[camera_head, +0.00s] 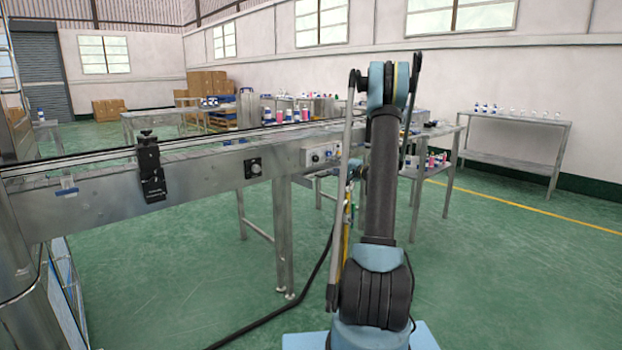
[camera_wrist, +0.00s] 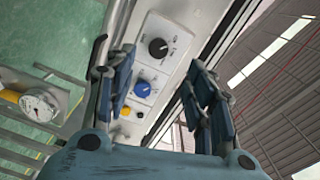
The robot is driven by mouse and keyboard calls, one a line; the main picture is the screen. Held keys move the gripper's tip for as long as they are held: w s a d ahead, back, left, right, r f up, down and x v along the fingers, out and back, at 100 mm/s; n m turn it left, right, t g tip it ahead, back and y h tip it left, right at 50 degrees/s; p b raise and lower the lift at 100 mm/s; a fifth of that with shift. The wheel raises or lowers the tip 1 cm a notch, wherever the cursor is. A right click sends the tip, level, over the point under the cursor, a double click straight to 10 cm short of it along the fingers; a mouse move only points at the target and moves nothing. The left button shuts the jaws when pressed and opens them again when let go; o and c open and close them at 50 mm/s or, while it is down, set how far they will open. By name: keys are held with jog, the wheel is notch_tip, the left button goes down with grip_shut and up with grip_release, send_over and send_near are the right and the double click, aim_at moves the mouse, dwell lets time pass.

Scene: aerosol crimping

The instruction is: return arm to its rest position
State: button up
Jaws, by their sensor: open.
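My arm (camera_head: 381,190) stands upright right of centre in the head view, its elbow high and its upper link nearly vertical. My gripper (camera_wrist: 160,62) shows in the wrist view with its two blue finger pads well apart and nothing between them. I cannot tell how far the fingers are from the panel. In the head view the gripper is mostly hidden behind the arm.
A long steel conveyor (camera_head: 215,170) runs across the left and middle, close to the arm. A round gauge (camera_wrist: 40,103) shows at the wrist view's left. A side table (camera_head: 515,118) with bottles stands at the right wall. Green floor is clear at right.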

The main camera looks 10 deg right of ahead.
jog(key=s+a+r+n+g+h, duration=0.1)
jog(key=s+a+n+g, duration=0.3)
jog(key=s, duration=0.6)
jog(key=s+a+r+g+h, duration=0.1)
jog(key=s+a, duration=0.4)
jog(key=s, duration=0.4)
jog(key=s+a+r+n+g+h, duration=0.1)
jog(key=s+a+r+g, duration=0.3)
jog(key=s, duration=0.6)
jog(key=s+d+f+n+g+h, duration=0.1)
jog(key=s+f, duration=0.4)
jog(key=s, duration=0.6)
jog(key=s+d+f+n+g+h, duration=0.1)
jog(key=s+d+f+h, duration=0.2)
jog(key=s, duration=0.8)
jog(key=s+d+f+n+g+h, duration=0.1)
jog(key=s+d+f+h, duration=0.2)
jog(key=s+f, duration=0.4)
jog(key=s, duration=0.4)
jog(key=shift+f+h, duration=0.15)
jog(key=shift+h, duration=0.25)
jog(key=shift+w+f, duration=0.2)
jog(key=shift+w, duration=0.3)
jog(key=shift+c, duration=0.5)
